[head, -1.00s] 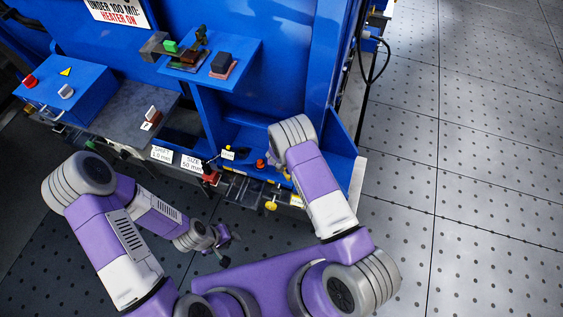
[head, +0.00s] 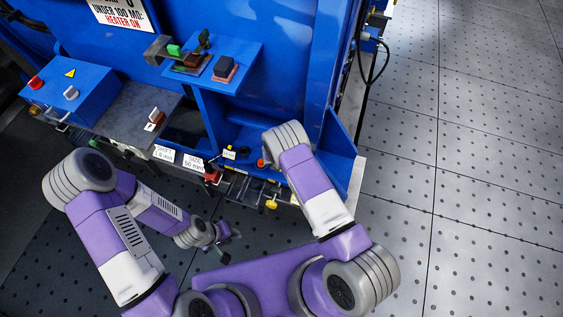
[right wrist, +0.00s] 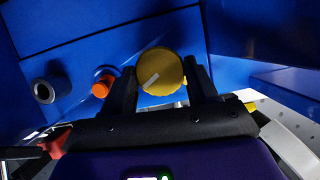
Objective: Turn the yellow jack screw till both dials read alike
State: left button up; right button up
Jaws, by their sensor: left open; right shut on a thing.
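In the right wrist view a round yellow knob (right wrist: 160,70) with a white mark, which looks like the jack screw, sits between the two dark fingers of my right gripper (right wrist: 168,82). The gripper is shut on it. The mark slants up to the right. In the head view my right forearm hides this gripper and the knob. My left gripper (head: 226,246) hangs open and empty over the floor in front of the machine. I cannot make out two dials or their readings in either view.
An orange knob (right wrist: 103,85) and a dark-rimmed cylinder (right wrist: 48,89) stand left of the held knob. Another yellow part (head: 271,203) and a red part (head: 211,176) show at the machine's front edge. A blue shelf (head: 243,54) juts out above. The floor at right is clear.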

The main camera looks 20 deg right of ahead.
jog(key=o, duration=1.1)
jog(key=shift+c, duration=0.2)
jog(key=shift+r, duration=0.1)
jog(key=p+v, duration=0.2)
jog(key=v, duration=0.5)
jog(key=shift+r+p, duration=0.15)
jog(key=shift+p, duration=0.2)
jog(key=shift+s, duration=0.1)
dwell(0.4)
